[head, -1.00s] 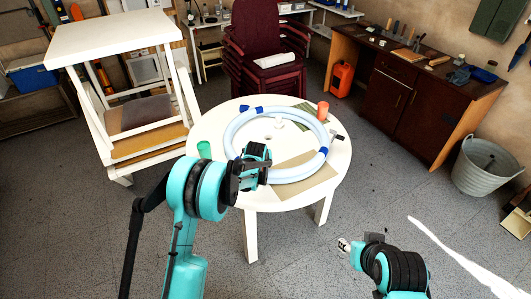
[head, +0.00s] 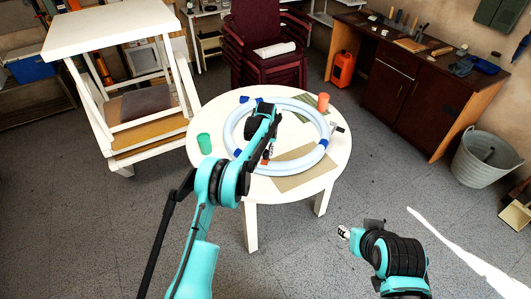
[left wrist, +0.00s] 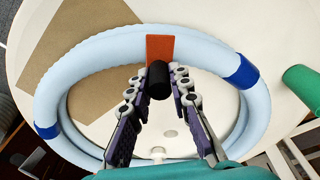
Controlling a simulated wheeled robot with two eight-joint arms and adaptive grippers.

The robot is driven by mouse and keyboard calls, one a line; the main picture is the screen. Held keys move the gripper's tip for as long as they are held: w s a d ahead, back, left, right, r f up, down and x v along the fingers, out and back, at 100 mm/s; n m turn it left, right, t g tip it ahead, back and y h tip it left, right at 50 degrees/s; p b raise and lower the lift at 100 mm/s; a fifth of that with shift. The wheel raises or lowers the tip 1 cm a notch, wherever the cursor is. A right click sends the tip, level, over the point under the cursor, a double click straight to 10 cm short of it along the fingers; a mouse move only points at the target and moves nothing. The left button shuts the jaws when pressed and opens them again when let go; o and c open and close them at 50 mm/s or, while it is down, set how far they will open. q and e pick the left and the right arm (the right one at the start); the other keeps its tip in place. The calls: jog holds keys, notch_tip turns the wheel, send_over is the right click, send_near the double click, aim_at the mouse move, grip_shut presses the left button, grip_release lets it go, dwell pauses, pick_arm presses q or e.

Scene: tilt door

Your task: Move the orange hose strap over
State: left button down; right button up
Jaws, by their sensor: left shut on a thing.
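The orange hose strap (left wrist: 160,48) lies across the pale blue hose ring (left wrist: 95,52) in the left wrist view, with a black cylindrical grip just below it. My left gripper (left wrist: 158,85) has its fingers closed on that black grip, which appears joined to the strap. In the head view, the left gripper (head: 266,150) is over the near side of the hose (head: 230,125), and only a small orange part shows beside it. My right gripper (head: 343,232) hangs off the table at the lower right; its finger state is unclear.
The hose lies on a round white table (head: 215,110) with a green cup (head: 203,143), an orange cup (head: 323,102), a tan sheet (head: 300,172) and a small tool at the right edge (head: 337,128).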

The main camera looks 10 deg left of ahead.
aim_at(266, 153)
pick_arm(q)
jog(key=shift+f, duration=0.1)
dwell(0.4)
jog(key=c, duration=1.4)
grip_release()
jog(key=shift+o, duration=0.2)
notch_tip(266, 153, up, 12)
jog(key=s, duration=0.1)
jog(key=shift+s+d, duration=0.15)
